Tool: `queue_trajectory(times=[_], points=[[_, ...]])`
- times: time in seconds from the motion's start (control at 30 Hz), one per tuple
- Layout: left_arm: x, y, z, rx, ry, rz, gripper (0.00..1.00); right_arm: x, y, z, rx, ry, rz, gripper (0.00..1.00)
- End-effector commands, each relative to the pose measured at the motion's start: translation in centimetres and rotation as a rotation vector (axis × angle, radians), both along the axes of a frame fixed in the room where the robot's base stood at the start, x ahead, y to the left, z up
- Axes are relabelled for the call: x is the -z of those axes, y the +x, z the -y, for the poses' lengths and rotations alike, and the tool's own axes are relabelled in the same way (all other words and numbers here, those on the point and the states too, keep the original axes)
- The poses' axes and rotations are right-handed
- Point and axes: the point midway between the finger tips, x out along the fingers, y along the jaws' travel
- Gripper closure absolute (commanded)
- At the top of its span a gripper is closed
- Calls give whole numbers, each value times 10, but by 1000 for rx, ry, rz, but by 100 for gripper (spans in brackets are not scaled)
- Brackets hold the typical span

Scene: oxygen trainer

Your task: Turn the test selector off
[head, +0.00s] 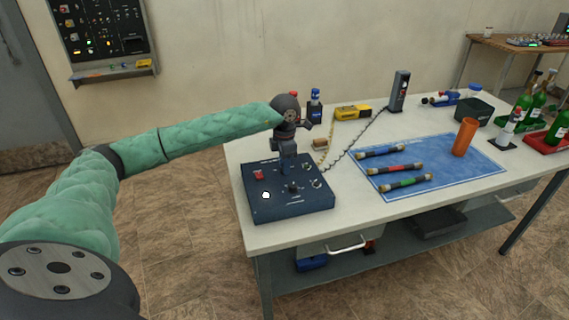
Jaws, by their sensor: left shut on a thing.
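A dark blue control box (262,210) sits at the left front of the white table. On its top are a red switch (258,174), a round white button or lamp (266,195) and a black knob (292,187). My left gripper (288,172) points down over the back middle of the box, shut on the test selector, which its fingers mostly hide. The labels are too small to read, so the selector's setting cannot be told. My right gripper is not in view.
A blue mat (400,155) with several banded tubes and an orange cylinder (465,137) lies right of the box. Behind are a yellow device (352,112), a blue bottle (315,103) and a dark upright handset (399,90). Coiled cables run near the box's right side.

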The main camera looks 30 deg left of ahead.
Motion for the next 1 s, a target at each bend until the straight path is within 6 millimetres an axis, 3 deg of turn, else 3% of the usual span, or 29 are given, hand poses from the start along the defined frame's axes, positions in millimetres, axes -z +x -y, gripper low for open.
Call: queue_trajectory(times=[0.03, 0.07, 0.17, 0.57, 1.0], points=[[-2, 1, -1, -1, 0, 4, 92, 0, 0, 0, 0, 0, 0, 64], [-2, 1, -1, -1, 0, 4, 65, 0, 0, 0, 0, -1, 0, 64], [-2, 1, -1, -1, 0, 3, 47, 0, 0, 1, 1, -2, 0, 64], [-7, 1, 0, 0, -1, 3, 47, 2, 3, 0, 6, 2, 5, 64], [-68, 1, -1, 0, 0, 4, 47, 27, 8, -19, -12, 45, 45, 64]])
